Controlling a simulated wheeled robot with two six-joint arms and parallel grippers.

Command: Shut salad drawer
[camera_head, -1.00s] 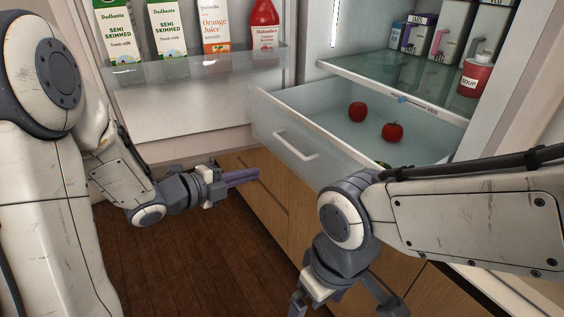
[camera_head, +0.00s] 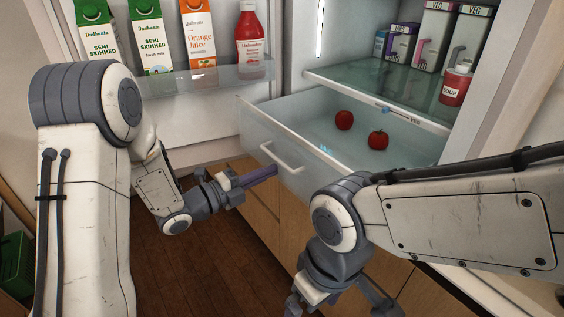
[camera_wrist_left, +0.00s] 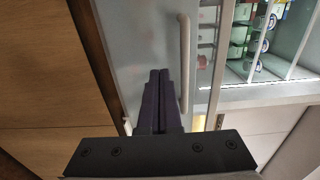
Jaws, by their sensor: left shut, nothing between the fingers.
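The salad drawer (camera_head: 262,130) is clear-fronted and stands pulled out of the fridge below the glass shelf. Its pale bar handle (camera_head: 280,158) is on the front, and two red tomatoes (camera_head: 378,140) lie inside. My left gripper (camera_head: 274,171) is shut and empty, its purple fingers close in front of the drawer front, just below the handle in the head view. In the left wrist view the closed fingers (camera_wrist_left: 159,74) point at the drawer front (camera_wrist_left: 140,35), beside the handle (camera_wrist_left: 184,55); contact cannot be told. My right gripper (camera_head: 338,304) is open and low, partly cut off.
The open fridge door (camera_head: 175,115) on the left holds milk cartons (camera_head: 147,38), orange juice (camera_head: 197,35) and a red bottle (camera_head: 249,42). Wooden cabinet fronts (camera_head: 250,208) lie below.

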